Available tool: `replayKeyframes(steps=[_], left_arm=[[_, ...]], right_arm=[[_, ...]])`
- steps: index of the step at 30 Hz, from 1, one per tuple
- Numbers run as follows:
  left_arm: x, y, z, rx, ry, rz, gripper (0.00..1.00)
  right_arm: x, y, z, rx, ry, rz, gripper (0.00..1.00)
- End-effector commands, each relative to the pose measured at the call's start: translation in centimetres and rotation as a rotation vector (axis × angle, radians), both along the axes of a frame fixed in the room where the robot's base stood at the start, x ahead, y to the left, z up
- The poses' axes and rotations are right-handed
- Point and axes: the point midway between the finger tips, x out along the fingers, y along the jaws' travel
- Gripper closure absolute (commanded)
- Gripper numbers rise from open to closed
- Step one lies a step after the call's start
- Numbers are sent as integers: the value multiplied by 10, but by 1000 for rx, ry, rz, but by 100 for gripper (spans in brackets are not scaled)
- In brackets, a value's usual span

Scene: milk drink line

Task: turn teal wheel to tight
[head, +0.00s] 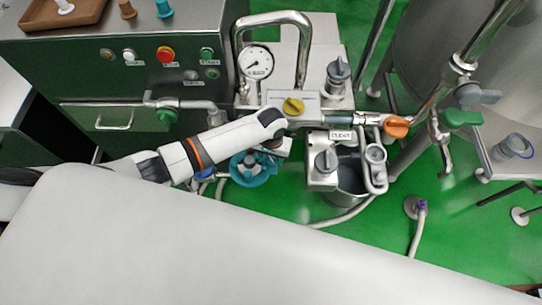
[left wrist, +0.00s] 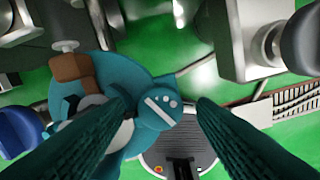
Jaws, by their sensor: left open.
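The teal wheel (head: 247,180) sits low under the pipework, left of the grey bucket in the head view. In the left wrist view the teal wheel (left wrist: 135,68) fills the middle left, with a round teal knob bearing a white line and dots at its lower right. My left gripper (head: 270,152) reaches down over the wheel from above, its fingertips hidden in the head view. In the left wrist view my left gripper (left wrist: 162,102) is open, with the teal knob between its two dark fingertips. I cannot tell whether they touch it. My right gripper is not in view.
A grey valve box (head: 322,180) stands close to the right. A blue knob (left wrist: 20,132) lies at the left of the wrist view.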

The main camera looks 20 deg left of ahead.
Motion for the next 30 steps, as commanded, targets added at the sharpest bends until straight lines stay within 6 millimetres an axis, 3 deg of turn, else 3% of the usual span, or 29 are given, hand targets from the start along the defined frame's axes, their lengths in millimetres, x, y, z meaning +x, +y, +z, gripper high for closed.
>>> replayKeyframes(steps=[10, 18, 30], left_arm=[[0, 0, -4, 0, 0, -1, 50], [0, 0, -3, 0, 0, 0, 93], [0, 0, -2, 0, 1, -78, 93]], right_arm=[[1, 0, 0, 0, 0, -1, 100], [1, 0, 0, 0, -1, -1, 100], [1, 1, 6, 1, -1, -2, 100]])
